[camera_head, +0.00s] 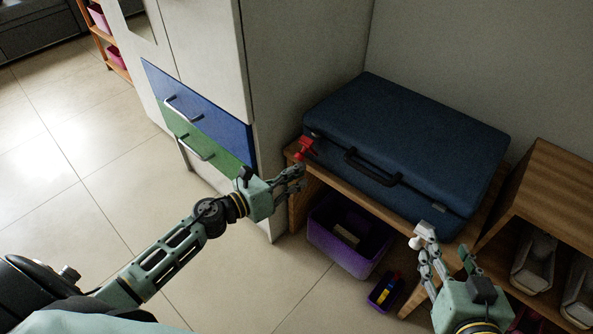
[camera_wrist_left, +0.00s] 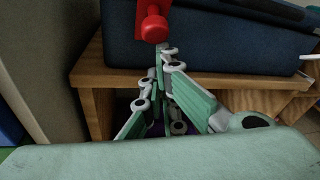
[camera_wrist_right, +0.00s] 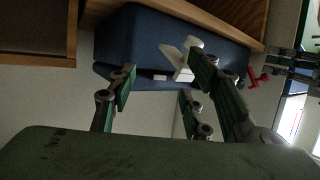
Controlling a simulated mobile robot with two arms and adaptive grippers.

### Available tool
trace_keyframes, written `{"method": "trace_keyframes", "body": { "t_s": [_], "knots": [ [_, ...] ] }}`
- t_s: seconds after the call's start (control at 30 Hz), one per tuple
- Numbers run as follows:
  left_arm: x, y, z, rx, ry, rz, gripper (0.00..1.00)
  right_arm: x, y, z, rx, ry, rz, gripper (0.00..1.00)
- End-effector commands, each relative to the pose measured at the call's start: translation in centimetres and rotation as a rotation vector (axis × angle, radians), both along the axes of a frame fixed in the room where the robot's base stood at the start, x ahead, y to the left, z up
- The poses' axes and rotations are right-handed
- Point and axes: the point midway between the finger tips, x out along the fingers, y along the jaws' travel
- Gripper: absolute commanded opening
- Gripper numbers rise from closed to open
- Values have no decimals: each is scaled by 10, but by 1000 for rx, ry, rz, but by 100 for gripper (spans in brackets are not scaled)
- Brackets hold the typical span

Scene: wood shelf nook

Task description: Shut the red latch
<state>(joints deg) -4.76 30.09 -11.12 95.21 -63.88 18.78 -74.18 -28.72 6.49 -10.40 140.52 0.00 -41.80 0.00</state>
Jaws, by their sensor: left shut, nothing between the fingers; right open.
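The red latch (camera_head: 305,148) is at the left end of the front of the dark blue suitcase (camera_head: 410,140) and juts out from it. In the left wrist view the red latch (camera_wrist_left: 153,26) shows its round knob at top centre. My left gripper (camera_head: 299,172) is shut and empty, its fingertips just below the knob; I cannot tell whether they touch it. A white latch (camera_head: 424,234) juts out at the suitcase's right end. My right gripper (camera_head: 446,250) is open beside the white latch, which also shows near its fingers in the right wrist view (camera_wrist_right: 178,62).
The suitcase lies closed on a wooden shelf bench (camera_head: 345,189), with its black handle (camera_head: 372,167) facing front. A purple bin (camera_head: 340,250) stands below. A cabinet with blue and green drawers (camera_head: 200,115) is at left, and a wooden shelf (camera_head: 545,200) at right.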

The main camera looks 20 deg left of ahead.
Motion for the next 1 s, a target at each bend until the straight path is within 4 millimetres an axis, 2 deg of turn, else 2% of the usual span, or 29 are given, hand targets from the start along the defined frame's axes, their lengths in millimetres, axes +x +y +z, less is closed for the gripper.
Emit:
{"method": "trace_keyframes", "body": {
  "t_s": [0.1, 0.3, 0.53, 0.6, 0.67, 0.97, 1.0],
  "knots": [
    [0, 0, 5, 8, 18, 0, 0, -23, -11, -30, -44, 187, -14, 45],
    [-1, 0, 7, 18, 47, 0, 0, -74, -30, -73, -111, 486, -34, 45],
    [-1, 1, 10, 31, 78, -1, 0, -145, -52, -101, -178, 812, -59, 45],
    [-1, 1, 11, 35, 88, -1, 0, -156, -55, -101, -187, 859, -62, 45],
    [-2, 1, 11, 39, 97, 0, 0, -164, -58, -100, -194, 891, -65, 45],
    [-2, 1, 14, 55, 142, -1, 0, -161, -57, -85, -191, 882, -64, 45],
    [-2, 2, 15, 59, 148, -1, 0, -160, -56, -91, -192, 887, -63, 45]
  ]
}}
